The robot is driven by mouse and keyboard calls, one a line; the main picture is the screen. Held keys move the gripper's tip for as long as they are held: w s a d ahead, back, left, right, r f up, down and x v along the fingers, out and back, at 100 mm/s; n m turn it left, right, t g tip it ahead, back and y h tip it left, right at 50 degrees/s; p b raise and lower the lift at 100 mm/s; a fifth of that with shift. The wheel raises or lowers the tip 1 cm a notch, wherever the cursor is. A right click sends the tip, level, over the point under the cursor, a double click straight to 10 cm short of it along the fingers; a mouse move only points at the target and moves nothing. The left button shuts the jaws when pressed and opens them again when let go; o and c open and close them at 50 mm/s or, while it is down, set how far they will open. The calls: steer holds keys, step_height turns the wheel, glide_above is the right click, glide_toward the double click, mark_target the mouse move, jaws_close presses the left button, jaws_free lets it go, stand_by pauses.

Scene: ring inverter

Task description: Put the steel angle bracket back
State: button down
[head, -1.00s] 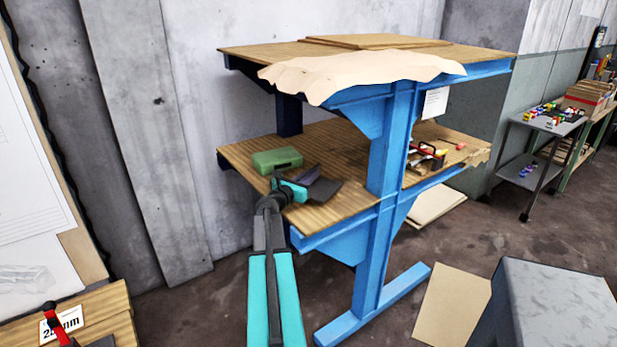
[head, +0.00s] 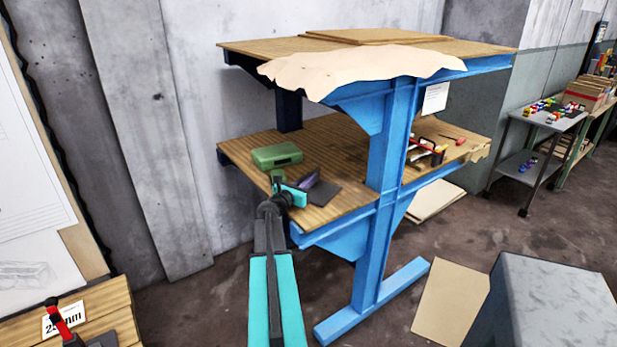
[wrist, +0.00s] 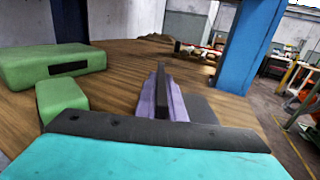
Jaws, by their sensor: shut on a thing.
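The purple-grey angle bracket (head: 308,181) is at my gripper (head: 306,185), over the near left part of the wooden middle shelf. In the wrist view, the bracket (wrist: 162,101) stands upright just ahead of my gripper (wrist: 178,85), with a dark finger against it. My gripper is shut on the bracket. A flat dark grey pad (head: 324,194) lies on the shelf beside it, and shows to its right in the wrist view (wrist: 200,108). I cannot tell whether the bracket touches the shelf.
A green case (head: 277,156) and a small green block (wrist: 62,99) are left of the bracket. A blue post (head: 391,140) rises to the right, with red-and-black tools (head: 428,152) beyond it. The upper shelf (head: 260,48), with draped cloth (head: 360,72), hangs above.

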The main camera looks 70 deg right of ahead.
steer(key=shift+r, duration=0.25)
steer(key=c, duration=1.8)
jaws_free()
steer(key=shift+f, duration=0.2)
steer(key=shift+c, duration=0.2)
steer(key=shift+a+r, duration=0.1)
steer(key=shift+w+a+b, duration=0.35)
steer(key=shift+a, duration=1.6)
steer(key=shift+w+a+b, duration=0.35)
steer(key=shift+a, duration=1.65)
steer(key=shift+w+a+b, duration=0.35)
steer(key=shift+a, duration=1.6)
